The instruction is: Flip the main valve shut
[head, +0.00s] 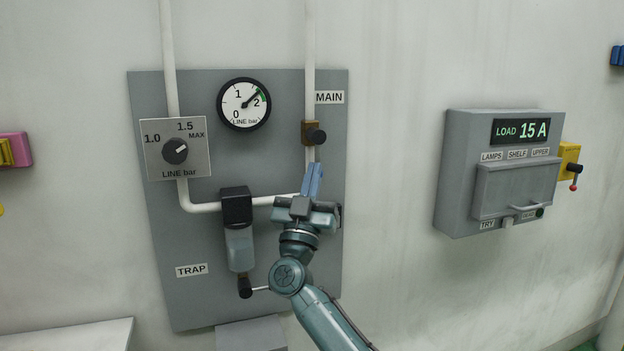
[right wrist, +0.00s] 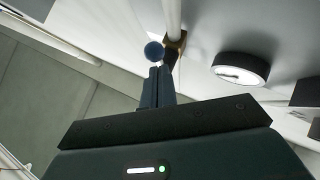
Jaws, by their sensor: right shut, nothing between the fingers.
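The main valve (head: 308,128) has a small brown body on the vertical white pipe, just below the MAIN label (head: 329,97). Its dark round knob (head: 317,137) sits at the body's lower right. My right gripper (head: 314,168) is shut and empty, its blue fingers pointing up just below the knob. In the right wrist view the shut fingers (right wrist: 160,72) point at the round knob (right wrist: 154,51), with the brown valve body (right wrist: 177,41) beside it. I cannot tell whether the fingertips touch the knob. My left gripper is out of view.
A LINE bar gauge (head: 244,104) reads just under 2. A dial plate (head: 178,148) and a TRAP unit (head: 239,245) with a dark-tipped handle (head: 245,287) are on the same grey panel (head: 200,300). A grey load box (head: 460,190) hangs at right; the wall between is bare.

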